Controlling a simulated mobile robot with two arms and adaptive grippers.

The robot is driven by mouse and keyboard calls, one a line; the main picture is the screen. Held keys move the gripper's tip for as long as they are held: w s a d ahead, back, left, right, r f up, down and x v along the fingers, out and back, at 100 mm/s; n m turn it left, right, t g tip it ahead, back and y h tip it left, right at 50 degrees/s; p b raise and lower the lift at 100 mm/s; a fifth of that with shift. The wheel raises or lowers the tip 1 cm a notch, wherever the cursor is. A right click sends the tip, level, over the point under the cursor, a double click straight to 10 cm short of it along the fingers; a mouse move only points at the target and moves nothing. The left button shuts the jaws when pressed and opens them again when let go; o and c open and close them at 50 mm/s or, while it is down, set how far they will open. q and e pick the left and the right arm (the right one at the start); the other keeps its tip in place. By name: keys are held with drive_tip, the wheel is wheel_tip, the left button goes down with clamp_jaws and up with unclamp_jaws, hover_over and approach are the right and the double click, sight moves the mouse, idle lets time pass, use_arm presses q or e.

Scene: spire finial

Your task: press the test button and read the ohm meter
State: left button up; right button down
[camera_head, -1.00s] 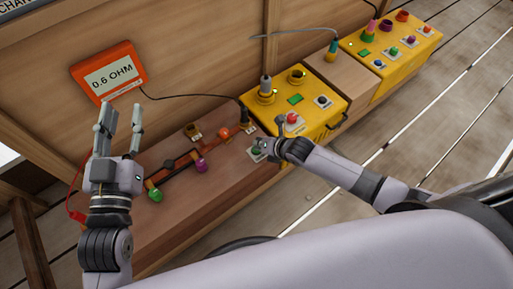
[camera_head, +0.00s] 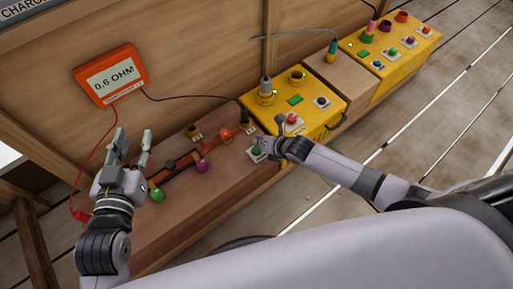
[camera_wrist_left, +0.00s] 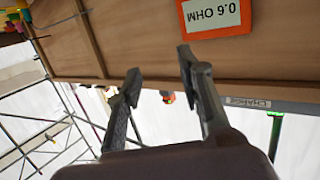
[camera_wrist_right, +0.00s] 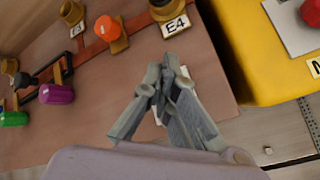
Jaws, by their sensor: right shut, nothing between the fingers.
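The orange ohm meter (camera_head: 109,75) is fixed to the wooden wall and its screen reads 0.6 OHM. It also shows upside down in the left wrist view (camera_wrist_left: 214,15) with the same reading. A green button on a pale plate (camera_head: 257,152) sits at the bench's front right. My right gripper (camera_head: 264,147) is shut and empty, its tips at this button. In the right wrist view the fingers (camera_wrist_right: 167,70) hide the button, so I cannot tell whether it is pressed. My left gripper (camera_head: 134,140) is open and empty over the bench's left end.
The wooden bench (camera_head: 215,185) carries copper-coloured strips with orange, purple and green knobs. A yellow box (camera_head: 328,113) with a red button (camera_head: 291,118) stands right of my right gripper. Another yellow box (camera_head: 412,58) stands farther back. A red lead and a black cable run from the meter.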

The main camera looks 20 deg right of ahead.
use_arm(q)
drive_tip(key=shift+s+a+f+g+y, duration=0.2)
drive_tip(key=shift+f+g, duration=0.1)
drive_tip(key=shift+f, duration=0.2)
drive_tip(key=shift+s+a+f+g+y, duration=0.15)
drive_tip(key=shift+f+g, duration=0.15)
drive_tip(key=shift+f, duration=0.2)
use_arm(e)
drive_tip(key=shift+r, duration=0.25)
use_arm(q)
drive_tip(key=shift+d, duration=0.1)
